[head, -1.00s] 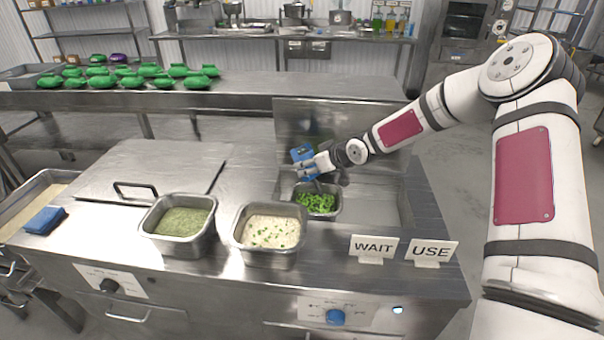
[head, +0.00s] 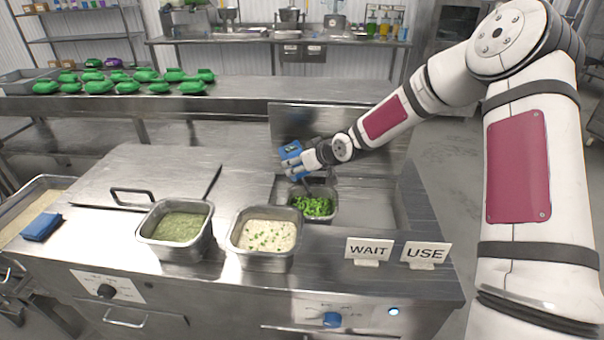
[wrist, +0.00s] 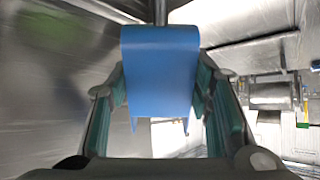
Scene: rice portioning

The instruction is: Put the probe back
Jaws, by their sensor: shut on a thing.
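The probe (head: 291,149) has a blue body, seen in the head view above the back edge of the pan of chopped greens. My gripper (head: 303,163) is shut on it. In the wrist view the blue body (wrist: 160,70) fills the space between the two fingers of my gripper (wrist: 162,92). A thin dark rod (wrist: 160,10) runs from its far end to the top edge of the picture. In the head view I cannot tell where the rod ends.
The metal pan of greens (head: 333,209) sits in the counter well under my gripper. A pan of green mash (head: 207,241) and a rice pan (head: 287,258) stand in front. WAIT (head: 368,250) and USE (head: 425,253) signs stand right. A blue block (head: 41,227) lies left.

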